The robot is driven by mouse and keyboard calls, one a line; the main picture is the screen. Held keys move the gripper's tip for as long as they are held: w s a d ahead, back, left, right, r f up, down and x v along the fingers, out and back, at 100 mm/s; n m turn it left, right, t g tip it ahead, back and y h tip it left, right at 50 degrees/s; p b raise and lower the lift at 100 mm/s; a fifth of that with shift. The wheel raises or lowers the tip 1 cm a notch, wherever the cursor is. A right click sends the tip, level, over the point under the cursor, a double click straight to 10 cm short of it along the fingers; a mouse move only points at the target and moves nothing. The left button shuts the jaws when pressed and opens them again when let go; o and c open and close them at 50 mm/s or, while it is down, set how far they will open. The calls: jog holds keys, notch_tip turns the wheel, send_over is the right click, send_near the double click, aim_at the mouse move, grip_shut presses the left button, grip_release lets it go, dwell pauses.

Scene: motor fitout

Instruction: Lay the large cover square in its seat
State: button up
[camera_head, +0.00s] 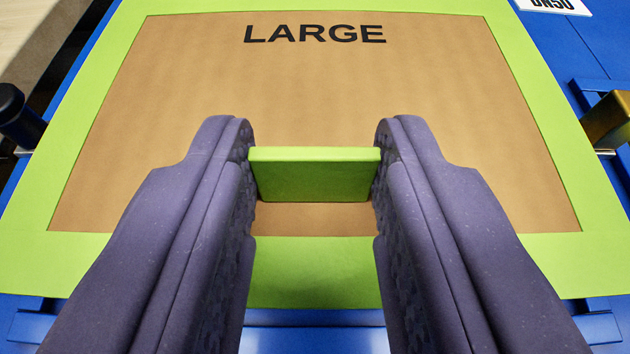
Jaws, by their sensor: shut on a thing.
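A large flat brown panel (315,95) marked LARGE fills the middle of the head camera view. A bright green border (530,90) surrounds it on all sides, with thin dark lines where the two meet. My gripper (314,160) is over the near part of the panel, shut on a green block (314,178) that spans between its two purple fingers. The block looks like a grip of the large cover, but I cannot tell how it joins the panel. The fingers hide parts of the near border. I cannot tell whether the panel is flush with the border.
A blue surface (570,45) shows around the green border. A white label (553,5) reading DN50 is at the top right. A black knobbed part (18,115) stands at the left edge and a brass-coloured part (608,120) at the right edge, both close to the border.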

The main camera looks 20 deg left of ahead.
aim_at(313, 308)
jog(key=shift+f, duration=0.2)
jog(key=shift+f+b, duration=0.95)
jog(key=shift+b, duration=0.15)
jog(key=shift+f+b, duration=0.6)
jog(key=shift+b, duration=0.5)
dwell(1.4)
jog(key=o, duration=1.1)
